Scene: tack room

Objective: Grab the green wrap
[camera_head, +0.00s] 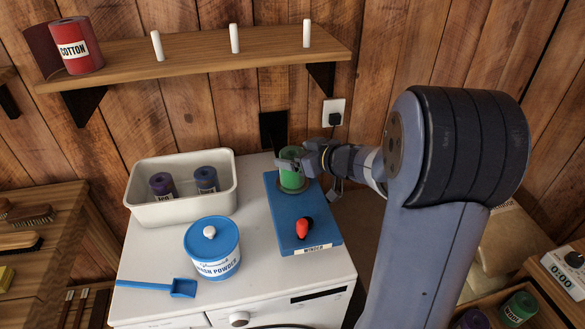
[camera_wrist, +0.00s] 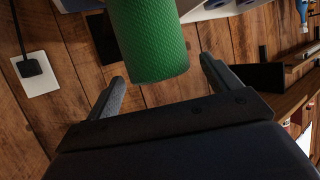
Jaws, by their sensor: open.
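A green wrap (camera_head: 292,179) stands upright on the blue winder board (camera_head: 318,229), on top of the white machine. It also shows close up in the wrist view (camera_wrist: 152,40), as a textured green roll. My gripper (camera_head: 298,160) is at the wrap's upper part, reaching in from the right. In the wrist view my gripper (camera_wrist: 163,70) has its two fingers apart, with the wrap in line with the gap between them. Contact cannot be made out. A second green roll (camera_head: 519,307) sits in a wooden box at the lower right.
A white bin (camera_head: 181,211) with two dark rolls stands left of the winder. A blue wash powder tub (camera_head: 212,255) and blue scoop (camera_head: 172,288) are in front. The winder has a red knob (camera_head: 302,228). A wooden shelf (camera_head: 200,62) with white pegs and a red cotton roll (camera_head: 77,48) hangs above.

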